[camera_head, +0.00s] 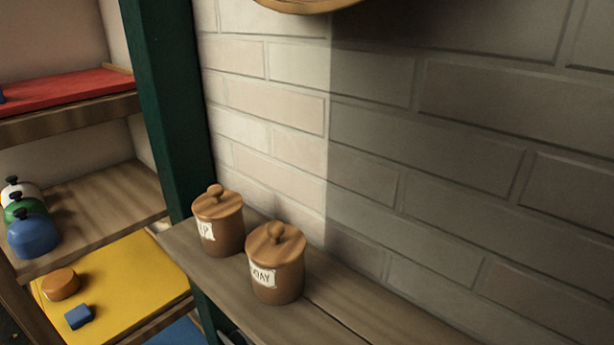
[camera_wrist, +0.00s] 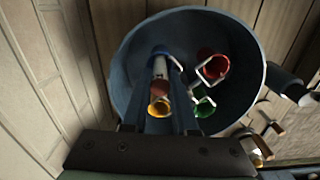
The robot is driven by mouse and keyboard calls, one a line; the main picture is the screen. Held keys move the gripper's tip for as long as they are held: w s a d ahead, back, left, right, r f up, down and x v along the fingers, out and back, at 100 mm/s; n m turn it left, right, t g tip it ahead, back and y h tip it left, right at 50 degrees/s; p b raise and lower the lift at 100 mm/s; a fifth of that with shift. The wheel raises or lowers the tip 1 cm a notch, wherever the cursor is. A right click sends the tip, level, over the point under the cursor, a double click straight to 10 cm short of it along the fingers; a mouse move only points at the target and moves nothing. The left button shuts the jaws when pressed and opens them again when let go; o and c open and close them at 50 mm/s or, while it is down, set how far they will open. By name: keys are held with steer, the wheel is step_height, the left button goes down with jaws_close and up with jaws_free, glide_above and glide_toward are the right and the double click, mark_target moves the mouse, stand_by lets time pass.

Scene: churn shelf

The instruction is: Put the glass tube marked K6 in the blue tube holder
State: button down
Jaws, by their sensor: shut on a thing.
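In the wrist view, my gripper (camera_wrist: 164,66) reaches into a round, dark blue container (camera_wrist: 134,62). Its two fingers are shut on a slim tube (camera_wrist: 159,106) with a yellow-orange open end and a paler part further along. A red-ended tube (camera_wrist: 213,66) and a green-ended tube (camera_wrist: 204,106) are inside the container, to the right of the fingers. I cannot read any mark on the tubes, so I cannot tell which is K6. I cannot tell whether the held tube touches the container. The head view shows neither my gripper nor the tubes.
In the wrist view, a small dark blue cylinder (camera_wrist: 284,81) and brown objects (camera_wrist: 262,140) are right of the container; a pale brick wall (camera_wrist: 50,60) is left. In the head view, two lidded brown jars (camera_head: 275,265) stand on a wooden shelf beside shelving with a yellow board (camera_head: 135,275).

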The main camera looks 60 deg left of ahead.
steer(key=shift+f+b, duration=0.6)
steer(key=shift+f, duration=0.35)
steer(key=shift+c, duration=1.5)
jaws_free()
steer(key=shift+r+p, duration=1.9)
steer(key=shift+r, duration=2.75)
